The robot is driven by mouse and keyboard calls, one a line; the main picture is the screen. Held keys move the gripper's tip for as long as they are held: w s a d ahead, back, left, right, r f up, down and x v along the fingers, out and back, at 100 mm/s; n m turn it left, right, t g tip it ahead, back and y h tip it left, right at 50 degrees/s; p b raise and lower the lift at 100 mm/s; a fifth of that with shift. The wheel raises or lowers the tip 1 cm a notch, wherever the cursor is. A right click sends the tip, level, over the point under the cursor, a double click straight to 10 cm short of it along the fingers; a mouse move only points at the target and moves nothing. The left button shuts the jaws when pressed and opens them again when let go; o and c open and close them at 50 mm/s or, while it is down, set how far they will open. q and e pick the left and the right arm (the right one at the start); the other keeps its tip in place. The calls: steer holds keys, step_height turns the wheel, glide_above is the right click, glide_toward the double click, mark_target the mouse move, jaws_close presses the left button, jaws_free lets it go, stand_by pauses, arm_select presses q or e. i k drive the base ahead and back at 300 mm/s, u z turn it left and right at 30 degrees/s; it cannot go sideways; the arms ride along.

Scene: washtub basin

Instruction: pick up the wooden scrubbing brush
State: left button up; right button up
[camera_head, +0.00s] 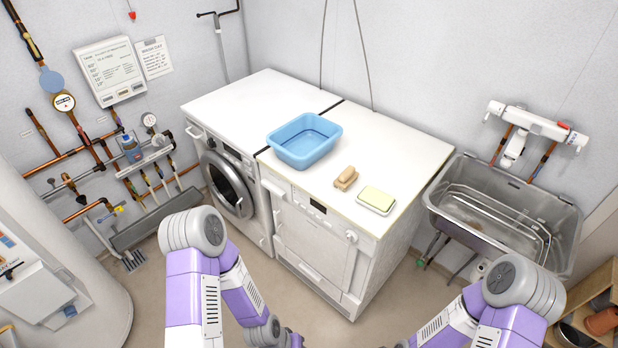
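The wooden scrubbing brush (345,179) is a small tan block. It lies on the white top of the right-hand machine, near its front edge, between the blue basin and a pale yellow bar. Both of my arms show in the lower part of the head view, and their far ends run out at the bottom edge. Neither gripper is in view, and both are well below and in front of the brush. Nothing touches the brush from above.
A blue basin (304,140) stands behind and left of the brush. The pale yellow bar (377,199) on a white base lies to its right. A metal sink (505,213) stands at the right. The machine's top (395,145) is clear behind the brush.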

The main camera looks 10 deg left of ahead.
mark_target(349, 175)
steer(key=u, duration=0.4)
steer(key=i, duration=0.95)
steer(key=z, duration=1.2)
